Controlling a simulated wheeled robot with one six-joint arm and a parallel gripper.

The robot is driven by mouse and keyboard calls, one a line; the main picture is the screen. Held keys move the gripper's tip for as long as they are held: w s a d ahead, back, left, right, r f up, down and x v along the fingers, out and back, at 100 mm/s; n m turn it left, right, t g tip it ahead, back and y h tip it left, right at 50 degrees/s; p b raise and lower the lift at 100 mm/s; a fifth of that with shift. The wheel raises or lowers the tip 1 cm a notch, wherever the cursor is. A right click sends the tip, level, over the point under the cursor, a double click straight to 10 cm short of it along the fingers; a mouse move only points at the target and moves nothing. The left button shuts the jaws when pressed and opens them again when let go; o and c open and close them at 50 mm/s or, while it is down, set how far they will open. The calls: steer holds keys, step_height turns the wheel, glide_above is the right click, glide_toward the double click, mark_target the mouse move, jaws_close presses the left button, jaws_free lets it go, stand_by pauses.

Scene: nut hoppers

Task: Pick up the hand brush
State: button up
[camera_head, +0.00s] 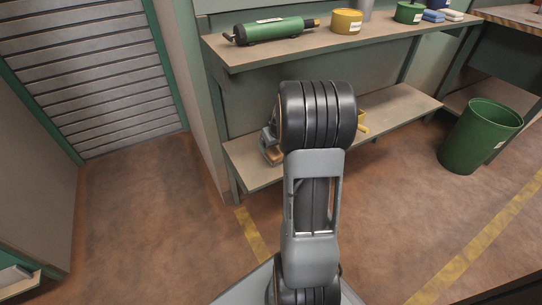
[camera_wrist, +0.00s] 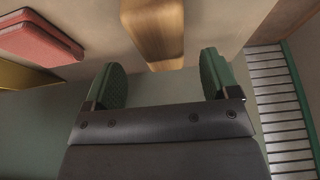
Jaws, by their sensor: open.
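A wooden piece (camera_wrist: 153,32) with smooth sides shows at the top middle of the wrist view. It looks like part of the hand brush, but no bristles show, so I cannot be sure. My gripper (camera_wrist: 160,82) is open, with its two green-padded fingers apart. The near end of the wooden piece lies in line with the gap between the fingertips, and nothing is gripped. In the head view my arm hides the gripper and most of the lower shelf's middle. A small brown and grey-blue thing (camera_head: 271,155) shows left of the arm there.
A red block (camera_wrist: 40,37) lies left of the wooden piece. The lower shelf (camera_head: 405,104) also holds a yellow thing (camera_head: 362,122), partly hidden. The upper shelf (camera_head: 290,50) carries a green cylinder (camera_head: 270,31) and a yellow tin (camera_head: 346,21). A green bin (camera_head: 478,137) stands at right.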

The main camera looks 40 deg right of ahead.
mark_target(270, 151)
steer(key=shift+b+x, duration=1.35)
steer(key=shift+x, duration=1.55)
steer(key=shift+a+f, duration=0.15)
steer(key=shift+f, duration=0.05)
steer(key=shift+c, duration=0.3)
steer(key=c, duration=1.1)
steer(key=shift+r, duration=0.1)
